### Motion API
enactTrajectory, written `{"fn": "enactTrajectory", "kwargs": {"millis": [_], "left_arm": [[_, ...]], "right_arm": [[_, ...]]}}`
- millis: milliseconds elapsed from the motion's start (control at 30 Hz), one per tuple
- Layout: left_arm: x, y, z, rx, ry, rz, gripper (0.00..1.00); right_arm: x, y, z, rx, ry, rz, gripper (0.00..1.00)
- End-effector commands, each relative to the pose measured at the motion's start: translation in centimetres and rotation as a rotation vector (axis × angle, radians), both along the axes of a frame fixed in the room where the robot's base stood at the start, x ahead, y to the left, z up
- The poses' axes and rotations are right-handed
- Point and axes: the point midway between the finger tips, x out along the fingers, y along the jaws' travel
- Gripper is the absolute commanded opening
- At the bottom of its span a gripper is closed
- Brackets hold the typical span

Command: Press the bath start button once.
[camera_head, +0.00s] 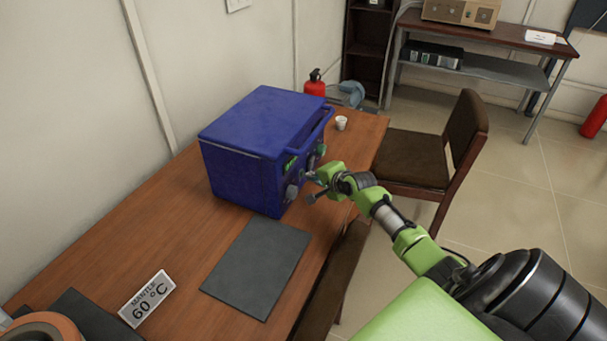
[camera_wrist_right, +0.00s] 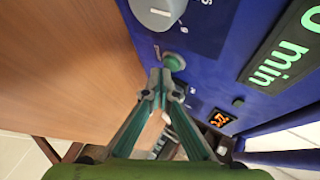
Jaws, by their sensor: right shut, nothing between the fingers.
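The bath is a blue box (camera_head: 262,125) on the wooden table in the head view, with knobs and a green display on its front panel. My right gripper (camera_head: 314,188) is at the panel, shut and empty. In the right wrist view its fingertips (camera_wrist_right: 160,80) are together right beside the green button; I cannot tell whether they touch it. My left gripper is not in view.
A dark mat (camera_head: 258,268) lies in front of the bath. A sign reading "MANTLE 60 °C" (camera_head: 147,298) and an orange-rimmed object (camera_head: 45,328) are at the near left. A white cup (camera_head: 341,122) stands beyond the bath. Chairs (camera_head: 415,157) stand along the table's right side.

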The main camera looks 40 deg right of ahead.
Motion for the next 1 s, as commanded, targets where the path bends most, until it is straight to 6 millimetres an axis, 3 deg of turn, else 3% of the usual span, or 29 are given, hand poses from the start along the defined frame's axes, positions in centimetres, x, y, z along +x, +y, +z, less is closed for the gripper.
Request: {"fn": "enactTrajectory", "kwargs": {"millis": [1000], "left_arm": [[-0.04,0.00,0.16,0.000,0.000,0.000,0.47]], "right_arm": [[0.76,0.42,-0.01,0.001,0.000,0.001,0.00]]}}
